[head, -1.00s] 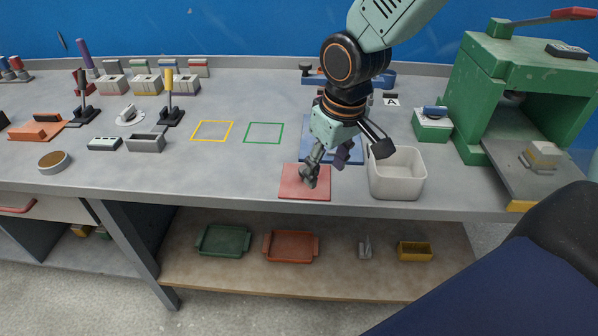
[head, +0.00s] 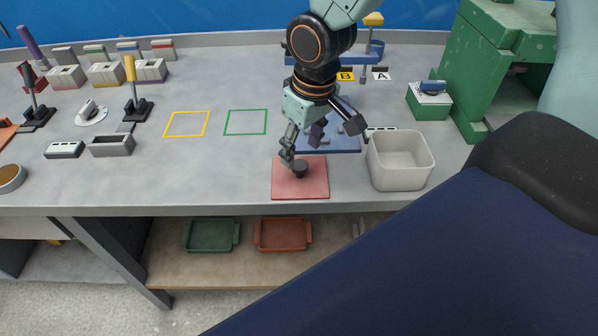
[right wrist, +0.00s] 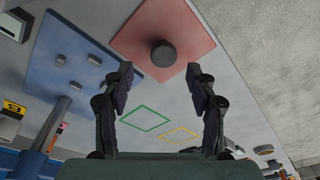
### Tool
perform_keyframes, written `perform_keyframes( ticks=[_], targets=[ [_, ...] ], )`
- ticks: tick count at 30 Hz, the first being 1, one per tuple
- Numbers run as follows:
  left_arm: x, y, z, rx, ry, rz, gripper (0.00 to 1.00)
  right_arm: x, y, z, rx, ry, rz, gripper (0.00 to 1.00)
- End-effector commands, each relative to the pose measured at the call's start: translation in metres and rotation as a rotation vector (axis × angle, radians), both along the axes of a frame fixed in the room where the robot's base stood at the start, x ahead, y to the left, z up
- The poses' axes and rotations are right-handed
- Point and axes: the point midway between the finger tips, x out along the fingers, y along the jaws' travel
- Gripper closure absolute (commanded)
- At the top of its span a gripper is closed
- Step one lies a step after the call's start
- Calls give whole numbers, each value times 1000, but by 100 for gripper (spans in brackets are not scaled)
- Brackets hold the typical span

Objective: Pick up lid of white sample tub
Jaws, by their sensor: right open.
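My right gripper (head: 320,142) is open, above the red mat and the blue plate's near edge. In the right wrist view its fingers (right wrist: 160,76) stand wide apart with nothing between the tips. A dark round knob-like piece (head: 300,168) stands on the red mat (head: 284,187), below and apart from the fingers; it also shows in the right wrist view (right wrist: 163,54). I cannot tell whether it is a lid. A white round dish (head: 93,120) with a grey part on it sits at left. No tub is clearly recognisable as the white sample tub. My left gripper is not in view.
A white open bin (head: 400,183) stands right of the red mat. The blue plate (head: 345,145) lies behind the mat. A green press (head: 480,75) stands at right. Bare bench lies around the yellow (head: 187,134) and green outlines (head: 246,133).

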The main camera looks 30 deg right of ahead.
Motion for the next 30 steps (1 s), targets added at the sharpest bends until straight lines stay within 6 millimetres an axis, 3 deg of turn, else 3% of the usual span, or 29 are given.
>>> perform_keyframes(
  ticks=[10,20,30],
  targets=[
    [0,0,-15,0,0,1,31,3,0,-48,-1,2,2,43],
    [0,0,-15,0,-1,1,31,7,0,-52,-1,-1,2,43],
    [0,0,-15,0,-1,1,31,8,0,-52,0,-1,1,72]
  ],
)
